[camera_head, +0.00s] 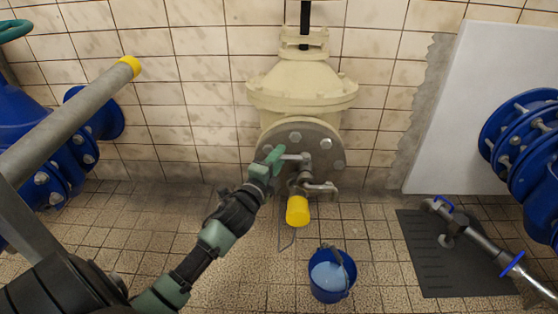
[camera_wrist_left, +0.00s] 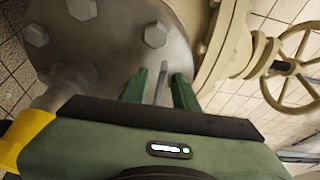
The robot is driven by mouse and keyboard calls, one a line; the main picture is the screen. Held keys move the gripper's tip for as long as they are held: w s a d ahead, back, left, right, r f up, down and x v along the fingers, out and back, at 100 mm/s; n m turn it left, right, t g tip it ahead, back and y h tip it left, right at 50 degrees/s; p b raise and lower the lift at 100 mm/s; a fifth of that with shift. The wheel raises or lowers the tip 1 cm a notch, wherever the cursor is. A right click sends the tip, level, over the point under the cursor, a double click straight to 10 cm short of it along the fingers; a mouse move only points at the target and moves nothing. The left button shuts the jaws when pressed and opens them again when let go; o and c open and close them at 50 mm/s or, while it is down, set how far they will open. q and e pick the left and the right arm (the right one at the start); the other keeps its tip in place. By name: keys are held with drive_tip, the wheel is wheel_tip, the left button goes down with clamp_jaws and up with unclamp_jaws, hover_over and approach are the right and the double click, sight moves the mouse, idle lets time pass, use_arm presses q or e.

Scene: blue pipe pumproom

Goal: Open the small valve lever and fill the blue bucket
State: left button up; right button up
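The small valve lever (camera_head: 294,157) is a short grey metal bar on the front of the flange under the cream valve body. My left gripper (camera_head: 274,160) is at its left end. In the left wrist view the lever (camera_wrist_left: 162,82) lies between the two green fingers (camera_wrist_left: 160,90), with gaps on both sides; the gripper is open. A yellow spout end (camera_head: 297,211) points down below the valve. The blue bucket (camera_head: 316,284) stands on the floor, lower and slightly right of the spout, with pale blue contents and its handle up. My right gripper is not in view.
Blue flanged pipes stand at left (camera_head: 105,115) and right (camera_head: 500,140). A grey pipe with a yellow end (camera_head: 75,112) crosses the left side. A dark mat (camera_head: 445,270) with a metal pipe on it lies right of the bucket.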

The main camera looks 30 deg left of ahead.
use_arm(q)
drive_tip(key=shift+w, duration=0.2)
clamp_jaws()
idle(1.4)
